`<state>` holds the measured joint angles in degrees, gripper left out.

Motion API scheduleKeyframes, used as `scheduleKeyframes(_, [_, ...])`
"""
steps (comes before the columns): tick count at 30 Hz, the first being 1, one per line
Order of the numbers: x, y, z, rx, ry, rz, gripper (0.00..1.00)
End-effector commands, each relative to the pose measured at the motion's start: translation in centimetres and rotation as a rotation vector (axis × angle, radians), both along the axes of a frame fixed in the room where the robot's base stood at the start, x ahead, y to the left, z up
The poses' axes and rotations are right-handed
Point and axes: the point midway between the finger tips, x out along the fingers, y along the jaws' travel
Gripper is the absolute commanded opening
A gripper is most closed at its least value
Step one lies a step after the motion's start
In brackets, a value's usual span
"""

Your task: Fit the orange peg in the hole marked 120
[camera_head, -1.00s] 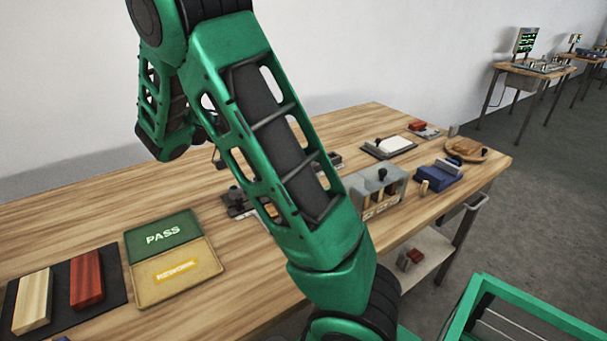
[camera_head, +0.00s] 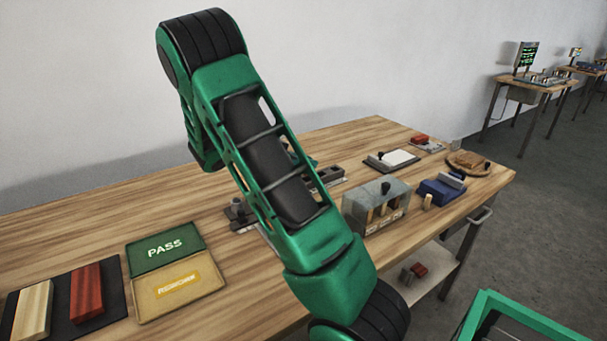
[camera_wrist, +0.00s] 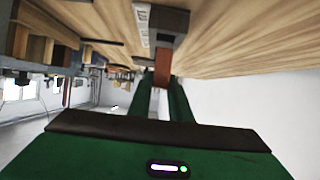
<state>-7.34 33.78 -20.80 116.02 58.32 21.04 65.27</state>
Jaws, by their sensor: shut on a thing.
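In the wrist view, my gripper (camera_wrist: 162,84) has its two green fingers shut on an orange-brown peg (camera_wrist: 163,70). The peg's far end is at a dark grey block (camera_wrist: 172,22); I cannot tell whether it is in a hole, touching or just short of it. A pale strip with small dark marks (camera_wrist: 142,22) runs beside the block; I cannot read the marks. In the head view, my arm hides the gripper and peg. Parts of a dark grey fixture show on either side of the arm, at its left part (camera_head: 240,213) and right part (camera_head: 331,173).
A grey box (camera_head: 361,219) with wooden pieces and a black knob stands right of my arm. A blue block (camera_head: 440,192) and a round wooden tray (camera_head: 461,159) lie beyond. A PASS/REWORK tray (camera_head: 205,289) lies at left, beside a black mat (camera_head: 60,334) with two bars.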

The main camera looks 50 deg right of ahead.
Motion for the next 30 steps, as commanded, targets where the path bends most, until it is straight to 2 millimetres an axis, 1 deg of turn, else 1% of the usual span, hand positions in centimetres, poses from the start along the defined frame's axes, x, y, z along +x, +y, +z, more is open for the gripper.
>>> scheduleKeyframes(5, [0.0,-0.2,-1.1,0.001,0.003,0.0,0.0])
scheduleKeyframes(9, [0.0,-0.1,-3.1,0.0,0.004,0.001,0.0])
scheduleKeyframes(12, [0.0,-0.2,-4.0,0.0,0.002,0.0,0.0])
scheduleKeyframes(22, [0.0,-0.1,-4.3,0.0,0.0,0.0,0.0])
scheduleKeyframes(23, [0.0,-0.1,-4.3,0.0,0.0,0.0,0.2])
scheduleKeyframes(24, [0.0,-0.1,-4.3,0.001,0.0,0.0,0.3])
scheduleKeyframes(25, [0.0,-0.1,-4.3,0.001,0.0,0.0,0.36])
scheduleKeyframes(30, [0.0,-0.2,-4.3,0.001,0.0,-0.001,0.36])
